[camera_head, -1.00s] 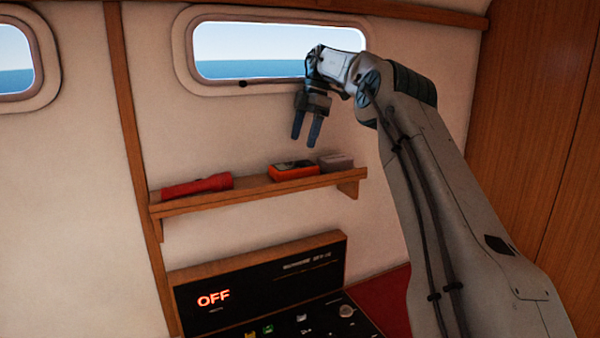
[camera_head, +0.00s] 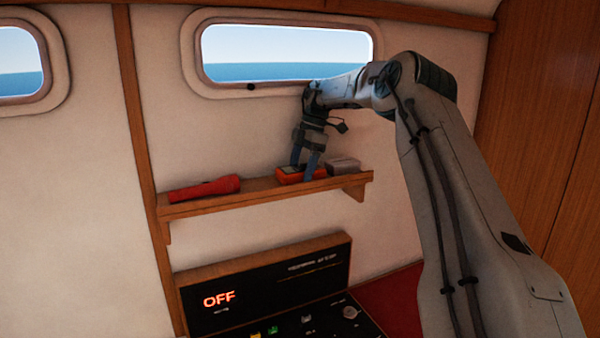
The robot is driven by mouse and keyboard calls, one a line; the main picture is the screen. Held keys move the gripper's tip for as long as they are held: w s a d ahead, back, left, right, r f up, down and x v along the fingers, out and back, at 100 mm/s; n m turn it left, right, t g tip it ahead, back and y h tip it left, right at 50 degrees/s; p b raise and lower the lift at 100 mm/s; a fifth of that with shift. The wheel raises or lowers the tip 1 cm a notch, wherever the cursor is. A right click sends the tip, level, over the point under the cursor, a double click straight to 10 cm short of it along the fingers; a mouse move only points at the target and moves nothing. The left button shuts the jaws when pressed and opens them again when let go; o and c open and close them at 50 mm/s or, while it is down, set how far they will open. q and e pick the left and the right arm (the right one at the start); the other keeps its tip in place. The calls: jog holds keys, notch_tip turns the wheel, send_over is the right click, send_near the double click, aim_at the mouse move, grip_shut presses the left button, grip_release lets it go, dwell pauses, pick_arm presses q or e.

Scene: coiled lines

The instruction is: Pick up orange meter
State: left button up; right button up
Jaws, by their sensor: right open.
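The orange meter (camera_head: 288,175) lies on the wooden shelf (camera_head: 245,197), between a red flashlight and a grey box. My right gripper (camera_head: 303,170) points down at the meter from above. Its two blue fingers are apart and sit at the meter, one toward its back left and one in front of it. The fingers hide part of the meter. I cannot tell whether they touch it. My left gripper is out of view.
The red flashlight (camera_head: 205,189) lies on the left of the shelf. The grey box (camera_head: 343,165) sits close right of the meter. The cabin wall and window (camera_head: 285,50) are behind. A black panel reading OFF (camera_head: 265,280) stands below.

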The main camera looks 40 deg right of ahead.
jog(key=shift+s+d, duration=0.1)
jog(key=c, duration=0.8)
jog(key=shift+c, duration=0.4)
